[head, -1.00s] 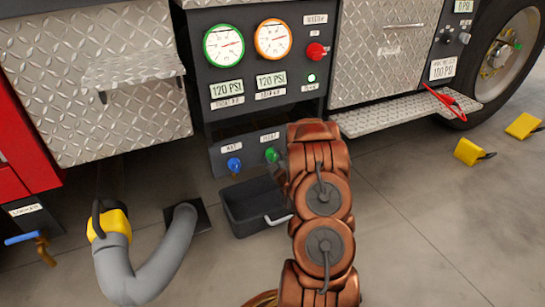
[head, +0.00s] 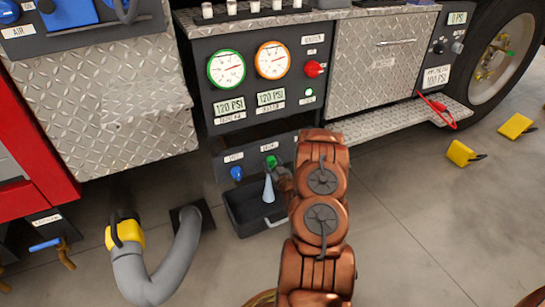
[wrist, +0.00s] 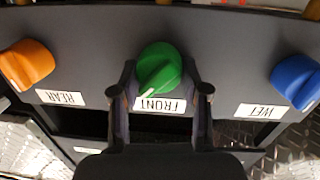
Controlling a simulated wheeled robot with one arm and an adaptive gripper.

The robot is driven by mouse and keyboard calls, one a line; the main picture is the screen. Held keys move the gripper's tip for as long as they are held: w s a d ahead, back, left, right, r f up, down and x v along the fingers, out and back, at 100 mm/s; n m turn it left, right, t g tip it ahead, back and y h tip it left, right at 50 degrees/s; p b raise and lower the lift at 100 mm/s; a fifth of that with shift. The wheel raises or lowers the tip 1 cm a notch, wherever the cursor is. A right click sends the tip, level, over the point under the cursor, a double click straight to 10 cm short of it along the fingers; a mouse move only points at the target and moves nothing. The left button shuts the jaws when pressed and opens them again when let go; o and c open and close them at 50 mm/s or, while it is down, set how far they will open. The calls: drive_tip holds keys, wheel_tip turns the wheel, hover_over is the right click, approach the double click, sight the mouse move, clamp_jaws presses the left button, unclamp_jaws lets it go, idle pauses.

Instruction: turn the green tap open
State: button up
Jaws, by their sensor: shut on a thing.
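The green tap (head: 271,161) is on the dark lower panel. In the wrist view the green tap (wrist: 158,66) sits above an upside-down FRONT label, its grip turned at a slant. My gripper (wrist: 158,88) has a finger at each side of it and is shut on it. In the head view my gripper (head: 280,172) is at the tap, partly hidden by my arm. A pale stream (head: 268,189) comes down below the green tap into a black bin (head: 242,217).
A blue tap (head: 236,173) is left of the green one; an orange tap (wrist: 27,64) shows in the wrist view. A grey hose (head: 160,272) with a yellow fitting lies at the left. Yellow chocks (head: 461,153) lie on the floor at the right, with clear floor before them.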

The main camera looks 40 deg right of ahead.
drive_tip(key=shift+r+m+p, duration=0.3)
drive_tip(key=shift+m+p, duration=0.6)
drive_tip(key=shift+f+m+p, duration=0.15)
drive_tip(key=shift+m+p, duration=0.6)
drive_tip(key=shift+m, duration=0.05)
drive_tip(key=shift+d+m+y+p, duration=0.15)
drive_tip(key=shift+m+y+p, duration=0.35)
drive_tip(key=shift+m, duration=0.4)
drive_tip(key=shift+s+f+m+p, duration=0.15)
drive_tip(key=shift+m+p, duration=0.6)
drive_tip(key=shift+m, duration=1.15)
drive_tip(key=o, duration=1.1)
drive_tip(key=shift+o, duration=0.2)
